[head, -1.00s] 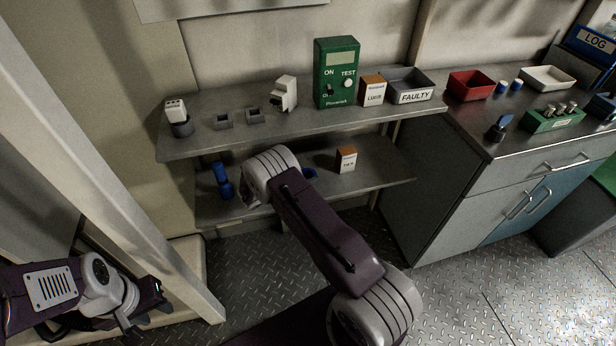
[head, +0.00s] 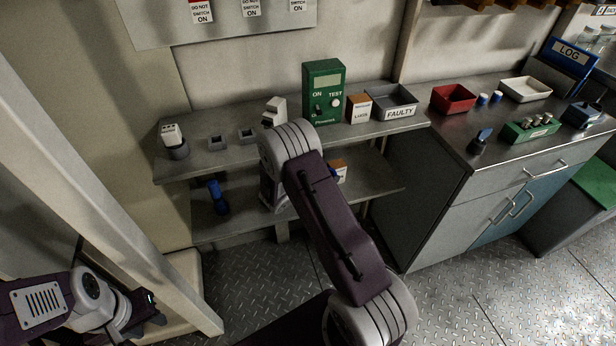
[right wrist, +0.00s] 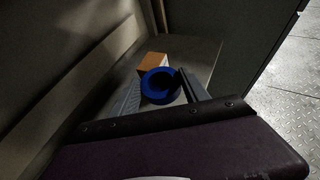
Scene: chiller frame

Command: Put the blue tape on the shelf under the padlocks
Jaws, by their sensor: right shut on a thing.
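The blue tape (right wrist: 158,85) is a thick ring, held between the two fingers of my right gripper (right wrist: 160,92) in the right wrist view. It is just in front of an orange-topped white box (right wrist: 153,62), above the lower shelf. In the head view my right arm hides most of this gripper and the tape. The lower shelf (head: 250,222) lies below the upper shelf (head: 205,162). My left gripper (head: 152,308) is at the lower left, empty, with its fingers apart. I cannot make out any padlocks.
A blue upright object (head: 217,198) stands at the left of the lower shelf. The upper shelf holds a green tester (head: 323,92), a small box (head: 358,108) and a grey FAULTY tray (head: 400,112). A steel cabinet (head: 465,215) is at right. A pale post (head: 110,190) rises at left.

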